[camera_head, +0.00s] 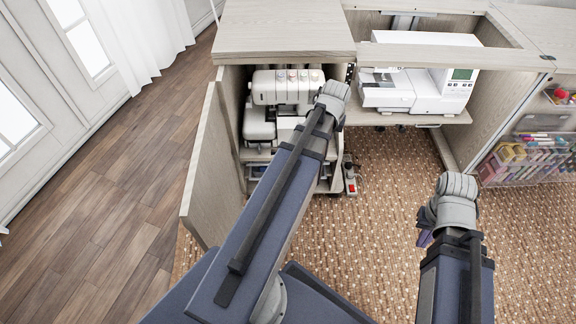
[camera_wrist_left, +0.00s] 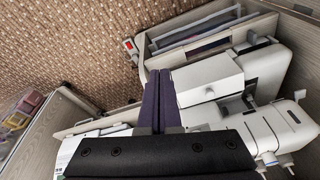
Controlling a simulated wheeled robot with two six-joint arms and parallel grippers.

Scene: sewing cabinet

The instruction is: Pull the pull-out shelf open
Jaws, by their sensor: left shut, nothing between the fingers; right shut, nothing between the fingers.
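The pull-out shelf (camera_head: 254,155) is in the cabinet's left compartment, under a white overlock machine (camera_head: 284,88). My left arm covers its right part, so I cannot tell how far out it is. My left wrist reaches up in front of the machine; its fingertips are hidden in the head view. In the left wrist view the left gripper (camera_wrist_left: 161,74) has its purple fingers shut together and empty, beside the white machine (camera_wrist_left: 210,80). I cannot tell whether they touch anything. My right gripper (camera_head: 424,239) is shut and empty over the carpet, away from the cabinet.
The cabinet door (camera_head: 207,165) stands open at the left. A white sewing machine (camera_head: 420,85) is on the cabinet's right platform. A clear organizer (camera_head: 530,160) with sewing supplies is at the far right. A red-switched power strip (camera_head: 351,180) is beside the compartment. The carpet (camera_head: 370,240) in front is clear.

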